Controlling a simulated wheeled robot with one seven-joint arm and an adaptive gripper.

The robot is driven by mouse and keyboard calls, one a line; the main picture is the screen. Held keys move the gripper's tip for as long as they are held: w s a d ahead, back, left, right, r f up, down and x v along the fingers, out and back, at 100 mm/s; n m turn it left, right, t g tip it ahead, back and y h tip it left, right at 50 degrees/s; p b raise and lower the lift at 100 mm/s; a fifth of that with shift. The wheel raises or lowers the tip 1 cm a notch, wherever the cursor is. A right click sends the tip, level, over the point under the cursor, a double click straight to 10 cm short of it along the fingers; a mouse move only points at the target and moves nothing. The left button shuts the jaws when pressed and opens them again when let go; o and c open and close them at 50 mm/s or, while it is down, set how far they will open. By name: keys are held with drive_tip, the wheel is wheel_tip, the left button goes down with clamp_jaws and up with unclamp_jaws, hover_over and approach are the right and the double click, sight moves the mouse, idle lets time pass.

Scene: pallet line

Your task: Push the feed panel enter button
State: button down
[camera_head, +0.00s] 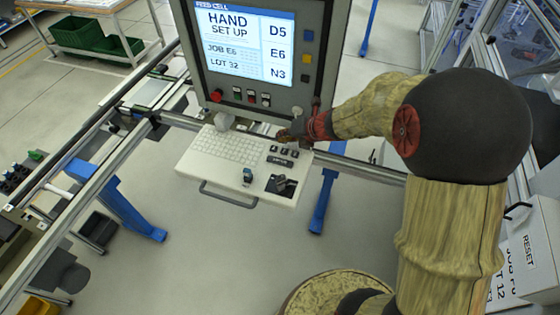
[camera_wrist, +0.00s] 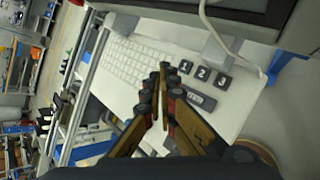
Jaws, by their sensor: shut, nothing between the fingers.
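The feed panel has a white keyboard shelf (camera_head: 190,165) below its screen (camera_head: 243,45). On the shelf's right part are black keys marked 1, 2 and 3 (camera_wrist: 204,73), with a wider dark key (camera_head: 279,161), likely the enter button, just below them. The wide key also shows in the wrist view (camera_wrist: 201,99), partly beside my right finger; its label is too small to read surely. My gripper (camera_head: 290,134) is shut and empty. In the wrist view my fingertips (camera_wrist: 161,80) are left of the keys, over the shelf; contact cannot be told.
A white keyboard (camera_head: 228,146) covers the shelf's left part. A small dark-and-teal object (camera_head: 247,176) and a black pad (camera_head: 281,185) lie near its front edge. Red, black and white controls (camera_head: 251,97) sit under the screen. Metal rails run on both sides.

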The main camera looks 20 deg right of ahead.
sight(282, 160)
drive_tip(key=shift+f, duration=0.15)
wheel_tip(282, 160, down, 9)
drive_tip(key=b, duration=0.8)
drive_tip(key=shift+r, duration=0.2)
idle(0.9)
drive_tip(key=shift+f+b, duration=0.35)
drive_tip(key=shift+f, duration=0.05)
drive_tip(key=shift+f+b, duration=0.4)
drive_tip(key=shift+f, duration=0.15)
idle(0.9)
drive_tip(key=shift+r, duration=0.15)
drive_tip(key=shift+r+p, duration=0.85)
drive_tip(key=shift+p, duration=0.05)
